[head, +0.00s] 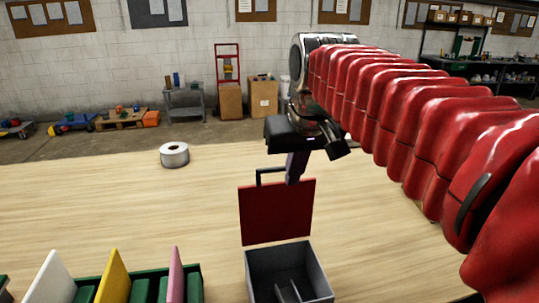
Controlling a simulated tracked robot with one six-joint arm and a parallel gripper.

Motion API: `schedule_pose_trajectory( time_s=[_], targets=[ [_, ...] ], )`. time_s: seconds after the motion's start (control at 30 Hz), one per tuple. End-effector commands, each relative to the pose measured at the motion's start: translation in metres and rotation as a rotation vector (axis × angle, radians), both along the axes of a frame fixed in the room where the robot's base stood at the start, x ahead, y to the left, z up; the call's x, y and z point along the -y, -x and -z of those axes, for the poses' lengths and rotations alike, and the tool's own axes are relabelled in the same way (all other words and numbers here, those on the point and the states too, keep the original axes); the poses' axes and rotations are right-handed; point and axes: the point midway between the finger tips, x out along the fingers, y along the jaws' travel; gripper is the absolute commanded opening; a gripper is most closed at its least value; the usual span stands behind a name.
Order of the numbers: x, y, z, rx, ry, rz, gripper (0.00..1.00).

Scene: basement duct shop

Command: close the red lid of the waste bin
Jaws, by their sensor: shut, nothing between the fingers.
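The waste bin (257,268) is a grey open box on the wooden table at the lower middle of the head view. Its red lid (277,213) stands upright at the bin's far edge, with a dark bar handle (262,172) at its top. My gripper (294,180) is shut and empty, pointing down at the top of the lid, right beside the handle. I cannot tell whether the fingertips touch the lid. The bin's inside is partly visible and shows light strips.
A white tape roll (174,155) lies on the table (120,200) behind and left. A green rack (194,283) with white, yellow and pink panels stands left of the bin. The table between the roll and the lid is clear.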

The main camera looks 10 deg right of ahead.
Motion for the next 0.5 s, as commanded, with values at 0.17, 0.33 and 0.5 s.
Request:
schedule_pose_trajectory(
  time_s=[0.17, 0.33, 0.5],
  targets=[
    [0.001, -0.044, -0.026, -0.020, 0.000, 0.001, 0.00],
    [0.003, -0.082, -0.045, -0.039, 0.000, 0.001, 0.00],
    [0.004, -0.114, -0.057, -0.056, 0.000, 0.001, 0.00]
  ],
)
